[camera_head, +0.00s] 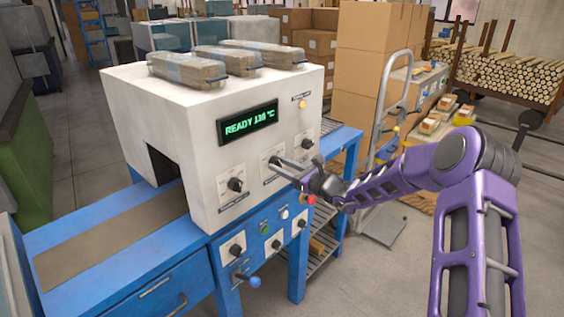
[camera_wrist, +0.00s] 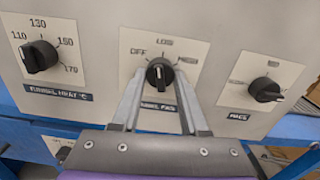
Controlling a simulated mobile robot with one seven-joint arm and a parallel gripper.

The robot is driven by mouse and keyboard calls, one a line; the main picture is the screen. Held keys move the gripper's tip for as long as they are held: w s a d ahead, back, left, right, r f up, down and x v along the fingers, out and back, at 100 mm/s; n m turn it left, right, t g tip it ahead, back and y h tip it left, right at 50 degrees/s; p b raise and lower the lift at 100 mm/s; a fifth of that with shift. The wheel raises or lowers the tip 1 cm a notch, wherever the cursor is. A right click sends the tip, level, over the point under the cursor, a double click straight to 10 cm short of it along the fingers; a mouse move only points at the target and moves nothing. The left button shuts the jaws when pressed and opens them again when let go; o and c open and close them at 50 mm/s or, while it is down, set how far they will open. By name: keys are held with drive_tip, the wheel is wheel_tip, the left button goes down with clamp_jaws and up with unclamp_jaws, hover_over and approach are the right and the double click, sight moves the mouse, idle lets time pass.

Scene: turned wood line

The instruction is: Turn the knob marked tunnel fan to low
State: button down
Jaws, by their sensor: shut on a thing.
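The tunnel fan knob (camera_wrist: 160,73) is black and sits on a white plate (camera_wrist: 132,40) marked OFF at left, LOW at top and a third mark at right. The nameplate (camera_wrist: 157,106) below it is partly covered by my fingers. My gripper (camera_wrist: 160,84) is shut on this knob, one finger on each side. The knob's pale line points roughly upward; its exact angle to LOW is hard to tell. In the head view my gripper (camera_head: 277,165) reaches the middle plate of the white machine (camera_head: 207,132), and the knob is hidden behind the fingers.
The tunnel heat knob (camera_wrist: 40,56) is at left and the pace knob (camera_wrist: 265,89) at right, both clear of my fingers. Lower knobs and a blue-balled lever (camera_head: 254,281) are on the blue frame. Wrapped packs (camera_head: 187,70) lie on top. A hand truck (camera_head: 390,110) stands behind my arm.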

drive_tip(key=shift+m+p, duration=0.8)
drive_tip(key=shift+m, duration=0.7)
drive_tip(key=shift+c, duration=2.1)
unclamp_jaws()
drive_tip(key=shift+d, duration=0.1)
drive_tip(key=v, duration=1.7)
drive_tip(key=shift+s, duration=0.2)
drive_tip(key=shift+f, duration=0.1)
